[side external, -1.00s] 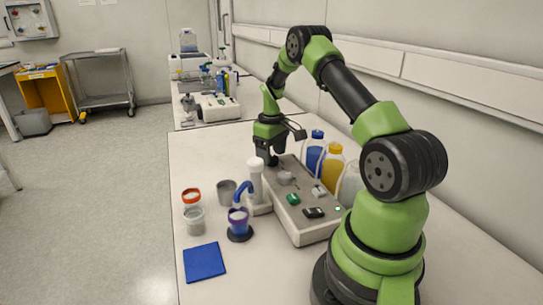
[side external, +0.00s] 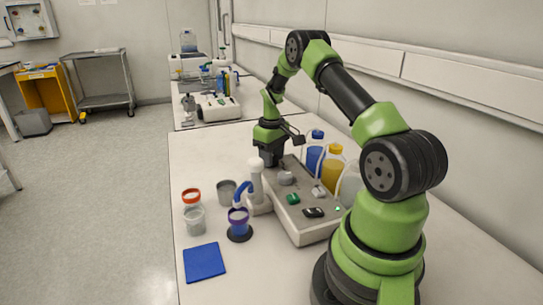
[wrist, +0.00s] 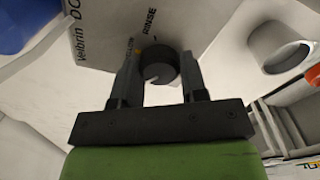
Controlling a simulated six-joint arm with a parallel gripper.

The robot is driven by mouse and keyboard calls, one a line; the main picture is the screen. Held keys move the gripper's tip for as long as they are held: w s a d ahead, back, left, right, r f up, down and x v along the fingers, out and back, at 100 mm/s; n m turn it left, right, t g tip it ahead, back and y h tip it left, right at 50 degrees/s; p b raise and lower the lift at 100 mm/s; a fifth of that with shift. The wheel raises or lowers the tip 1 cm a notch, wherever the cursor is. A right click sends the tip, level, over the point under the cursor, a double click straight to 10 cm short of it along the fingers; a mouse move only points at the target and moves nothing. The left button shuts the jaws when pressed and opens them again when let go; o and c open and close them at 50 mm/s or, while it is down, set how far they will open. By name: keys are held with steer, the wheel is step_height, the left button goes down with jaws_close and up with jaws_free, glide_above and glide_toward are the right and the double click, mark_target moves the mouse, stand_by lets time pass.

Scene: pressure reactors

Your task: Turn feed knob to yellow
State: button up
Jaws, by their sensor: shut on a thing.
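The feed knob (wrist: 160,67) is a round dark knob with a notch, on the white face of the reactor unit (side external: 312,233). In the wrist view it sits between the two dark fingers of my gripper (wrist: 159,72), which is shut on it. "RINSE" is printed beside it, and a small orange mark lies near its upper left edge. In the side view my gripper (side external: 270,158) is down at the unit's far end and hides the knob. A yellow bottle (side external: 333,171) stands behind the unit.
A blue bottle (side external: 314,153) and a clear bottle stand beside the yellow one, with tubes. A cup of purple liquid (side external: 238,218) stands under the blue spout.

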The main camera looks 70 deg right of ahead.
steer(key=m, duration=1.1)
steer(key=shift+s, duration=0.1)
stand_by(0.5)
steer(key=o, duration=0.9)
steer(key=shift+o, duration=0.2)
step_height(320, 180, up, 10)
